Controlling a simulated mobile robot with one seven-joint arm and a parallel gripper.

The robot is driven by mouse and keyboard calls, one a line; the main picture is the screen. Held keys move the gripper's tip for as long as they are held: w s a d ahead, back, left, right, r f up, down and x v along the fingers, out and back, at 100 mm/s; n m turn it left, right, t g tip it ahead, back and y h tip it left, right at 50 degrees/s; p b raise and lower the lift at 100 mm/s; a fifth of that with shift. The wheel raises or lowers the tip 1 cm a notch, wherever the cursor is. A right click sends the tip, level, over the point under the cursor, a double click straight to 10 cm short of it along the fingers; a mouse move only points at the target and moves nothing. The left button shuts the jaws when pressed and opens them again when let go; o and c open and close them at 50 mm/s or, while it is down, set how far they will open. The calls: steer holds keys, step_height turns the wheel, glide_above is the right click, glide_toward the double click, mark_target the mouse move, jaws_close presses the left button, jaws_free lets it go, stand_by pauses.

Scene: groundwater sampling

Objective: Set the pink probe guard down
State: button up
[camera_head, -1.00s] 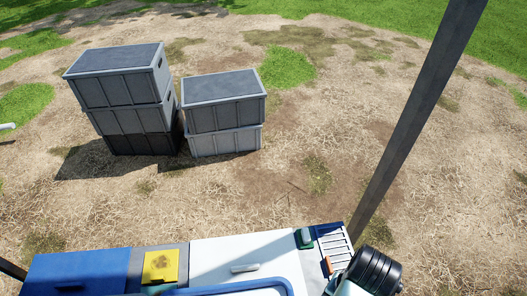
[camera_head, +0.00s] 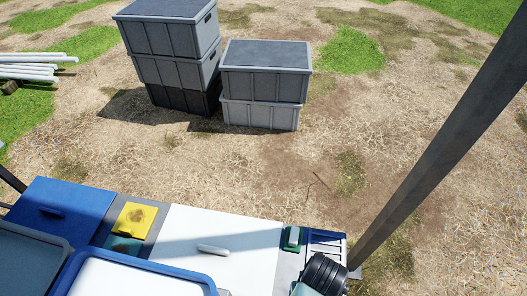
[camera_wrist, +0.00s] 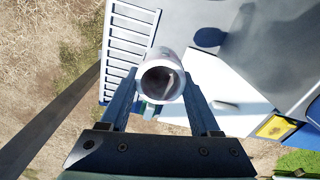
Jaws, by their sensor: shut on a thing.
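The probe guard (camera_wrist: 167,58) is a short, pale pinkish-white tube in the wrist view. Its round open end faces the camera. My gripper (camera_wrist: 163,88) is shut on it, with one blue finger on each side. The guard is in front of the slotted white rack (camera_wrist: 128,45) and the white worktop (camera_wrist: 215,78) in that view. I cannot tell its height above them. The worktop also shows in the head view (camera_head: 235,238), with the rack (camera_head: 326,239) at its right end. The guard and my fingers cannot be made out in the head view.
A small white piece (camera_head: 212,250) lies on the worktop. A green item (camera_head: 292,238) sits beside the rack. A yellow pad (camera_head: 132,217) and blue box (camera_head: 53,214) are left. A dark post (camera_head: 440,135) rises at right. Stacked grey crates (camera_head: 264,85) stand on the ground beyond.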

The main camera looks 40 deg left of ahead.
steer(key=s+f+n+b, duration=0.1)
steer(key=f+b, duration=0.1)
steer(key=f, duration=0.4)
steer(key=s+a+f+n+b, duration=0.1)
steer(key=f+n+b, duration=0.1)
steer(key=f, duration=0.5)
steer(key=s+a+f+n+b, duration=0.1)
steer(key=f+b, duration=0.2)
steer(key=f, duration=0.4)
steer(key=shift+s+a+n, duration=0.15)
steer(key=shift+s+n, duration=0.2)
steer(key=shift+n, duration=0.05)
steer(key=shift+f, duration=0.1)
steer(key=o, duration=1.3)
step_height(320, 180, up, 12)
steer(key=p, duration=0.2)
steer(key=shift+p, duration=0.4)
